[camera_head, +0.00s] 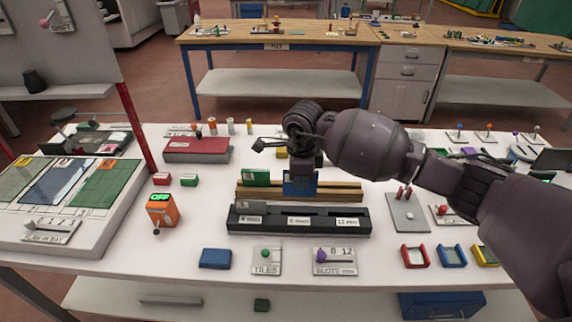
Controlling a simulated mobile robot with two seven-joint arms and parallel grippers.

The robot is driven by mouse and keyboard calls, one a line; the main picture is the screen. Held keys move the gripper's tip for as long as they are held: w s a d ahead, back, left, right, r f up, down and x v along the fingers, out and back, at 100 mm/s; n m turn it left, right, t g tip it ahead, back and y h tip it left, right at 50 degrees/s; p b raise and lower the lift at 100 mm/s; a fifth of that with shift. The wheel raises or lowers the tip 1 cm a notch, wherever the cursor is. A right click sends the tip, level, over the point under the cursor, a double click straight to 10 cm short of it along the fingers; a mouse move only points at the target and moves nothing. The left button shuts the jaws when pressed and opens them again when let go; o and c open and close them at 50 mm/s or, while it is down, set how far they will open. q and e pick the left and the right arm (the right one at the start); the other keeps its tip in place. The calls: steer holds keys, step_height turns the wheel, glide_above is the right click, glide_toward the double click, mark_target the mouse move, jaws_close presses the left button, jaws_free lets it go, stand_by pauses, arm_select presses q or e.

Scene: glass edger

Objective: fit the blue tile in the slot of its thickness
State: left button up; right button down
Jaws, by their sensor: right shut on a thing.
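The blue tile (292,188) stands upright at the wooden rack (338,190). My right gripper (304,168) is shut on its top edge from above; my wrist hides part of this. I cannot tell whether the tile still rests in the rack or is just clear of it. A green tile (256,178) stands in the rack to its left. The black slot block (298,222) lies in front of the rack, with white labels along its front; the right one reads 12 and the left seems to read 4. My left gripper is out of view.
A blue block (215,258), a TILES panel (266,261) and a SLOTS panel (335,261) lie near the front edge. An orange OFF switch box (161,210) stands left. A grey plate with red pegs (406,212) lies right. Bare white table surrounds the slot block.

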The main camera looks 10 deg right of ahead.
steer(key=shift+f, duration=0.15)
steer(key=shift+f+b, duration=0.2)
steer(key=shift+b, duration=0.2)
steer(key=b, duration=0.4)
glide_above(300, 207)
steer(key=s, duration=0.2)
steer(key=shift+s+a+f, duration=0.1)
steer(key=shift+a+f, duration=0.05)
steer(key=shift+f, duration=0.75)
steer(key=shift+s+a+f, duration=0.1)
steer(key=shift+a+f, duration=0.05)
steer(key=shift+f, duration=0.75)
steer(key=shift+a+f, duration=0.15)
steer(key=shift+f, duration=0.75)
steer(key=shift+f+b, duration=0.95)
steer(key=shift+f, duration=0.85)
steer(key=shift+f+b, duration=0.3)
steer(key=shift+f, duration=0.1)
